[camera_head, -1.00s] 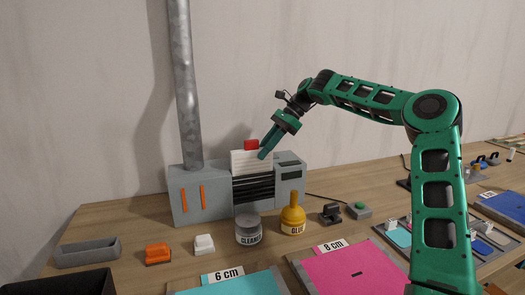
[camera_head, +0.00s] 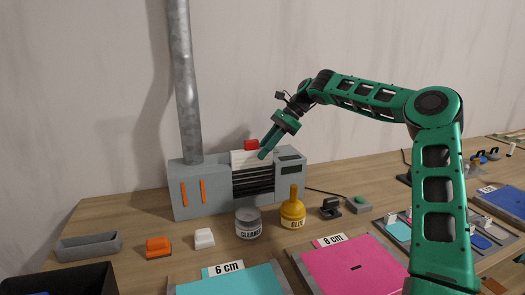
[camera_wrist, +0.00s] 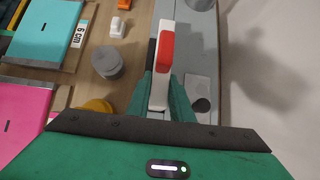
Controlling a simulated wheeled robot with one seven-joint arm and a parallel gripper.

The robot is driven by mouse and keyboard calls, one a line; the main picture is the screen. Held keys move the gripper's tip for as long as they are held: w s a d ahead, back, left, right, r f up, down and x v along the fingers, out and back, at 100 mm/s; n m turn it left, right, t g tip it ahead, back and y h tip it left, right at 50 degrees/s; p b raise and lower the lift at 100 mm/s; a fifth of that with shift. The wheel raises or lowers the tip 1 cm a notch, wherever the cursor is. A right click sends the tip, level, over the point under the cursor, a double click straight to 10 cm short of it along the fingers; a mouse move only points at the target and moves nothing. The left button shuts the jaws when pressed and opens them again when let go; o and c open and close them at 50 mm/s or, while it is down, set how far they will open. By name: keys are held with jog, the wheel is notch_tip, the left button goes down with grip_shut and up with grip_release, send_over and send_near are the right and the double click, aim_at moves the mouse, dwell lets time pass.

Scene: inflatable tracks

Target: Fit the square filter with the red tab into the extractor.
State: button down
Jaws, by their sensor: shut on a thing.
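The white square filter (camera_head: 243,159) with the red tab (camera_head: 251,145) stands upright at the grey extractor (camera_head: 206,196). Its lower part is hidden behind the dark slats (camera_head: 253,183) of the extractor's front, and a white strip with the tab shows above them. My gripper (camera_head: 265,151) is shut on the filter near its upper right edge. In the wrist view the filter's white top edge (camera_wrist: 160,90) lies between the green fingers, with the red tab beyond. How deep the filter sits cannot be seen.
A metal duct (camera_head: 183,80) rises from the extractor's left side. A cleaner tin (camera_head: 248,224) and a yellow glue bottle (camera_head: 292,213) stand in front. Orange (camera_head: 158,247) and white (camera_head: 204,238) small blocks and a grey tray (camera_head: 88,246) lie at front left.

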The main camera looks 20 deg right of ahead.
jog(key=shift+f, duration=0.45)
jog(key=c, duration=1.5)
grip_release()
jog(key=v, duration=1)
jog(key=shift+w+d+r, duration=0.1)
jog(key=shift+d+r, duration=0.05)
jog(key=shift+d, duration=0.15)
jog(key=shift+a, duration=0.1)
